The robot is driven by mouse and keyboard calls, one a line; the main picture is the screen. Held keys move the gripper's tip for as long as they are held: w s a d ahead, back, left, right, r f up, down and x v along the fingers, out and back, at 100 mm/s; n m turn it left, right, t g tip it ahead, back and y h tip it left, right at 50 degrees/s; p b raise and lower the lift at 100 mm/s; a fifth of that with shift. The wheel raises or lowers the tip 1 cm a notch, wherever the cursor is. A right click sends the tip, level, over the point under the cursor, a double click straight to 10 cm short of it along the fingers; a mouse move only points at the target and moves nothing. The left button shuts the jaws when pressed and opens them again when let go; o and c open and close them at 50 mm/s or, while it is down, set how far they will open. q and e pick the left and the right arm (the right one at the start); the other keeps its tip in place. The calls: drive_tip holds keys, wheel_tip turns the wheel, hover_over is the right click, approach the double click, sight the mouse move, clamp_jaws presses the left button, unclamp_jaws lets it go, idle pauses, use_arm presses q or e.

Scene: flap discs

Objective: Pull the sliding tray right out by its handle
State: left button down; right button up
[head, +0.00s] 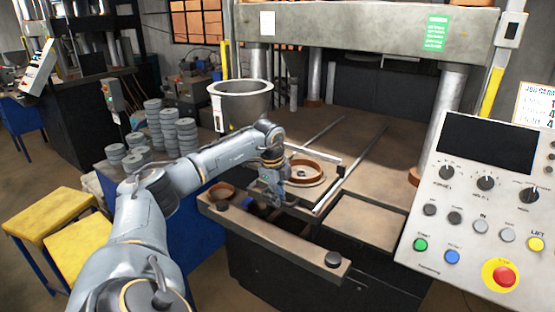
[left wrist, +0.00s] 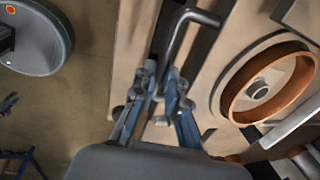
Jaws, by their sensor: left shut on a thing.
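The sliding tray (left wrist: 205,85) shows in the left wrist view as a beige plate carrying a round mould with an orange-brown ring (left wrist: 268,82). The ring also shows in the head view (head: 305,171), just right of my gripper, at the front of the press. The tray's handle (left wrist: 186,28) is a bent grey metal bar. My left gripper (left wrist: 163,88) is shut on the handle, with one finger on each side of the bar. In the head view my left gripper (head: 272,190) hides the handle. My right gripper is not in view.
A front beam with dark knobs (head: 285,243) lies below my gripper. Metal rails (head: 350,168) run back into the press. A grey hopper (head: 240,104) and stacked discs (head: 160,125) stand behind my arm. A control panel (head: 480,190) fills the right. Yellow stools (head: 60,215) stand left.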

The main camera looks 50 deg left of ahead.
use_arm(q)
drive_tip(key=shift+s, duration=0.1)
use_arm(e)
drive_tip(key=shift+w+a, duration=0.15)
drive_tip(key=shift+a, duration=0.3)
use_arm(q)
drive_tip(key=c, duration=1.4)
unclamp_jaws()
drive_tip(key=shift+a, duration=0.1)
drive_tip(key=shift+o, duration=0.2)
wheel_tip(320, 180, up, 12)
drive_tip(key=s, duration=0.2)
drive_tip(key=shift+s+d+f, duration=0.15)
drive_tip(key=shift+s+d, duration=0.05)
drive_tip(key=shift+d, duration=0.15)
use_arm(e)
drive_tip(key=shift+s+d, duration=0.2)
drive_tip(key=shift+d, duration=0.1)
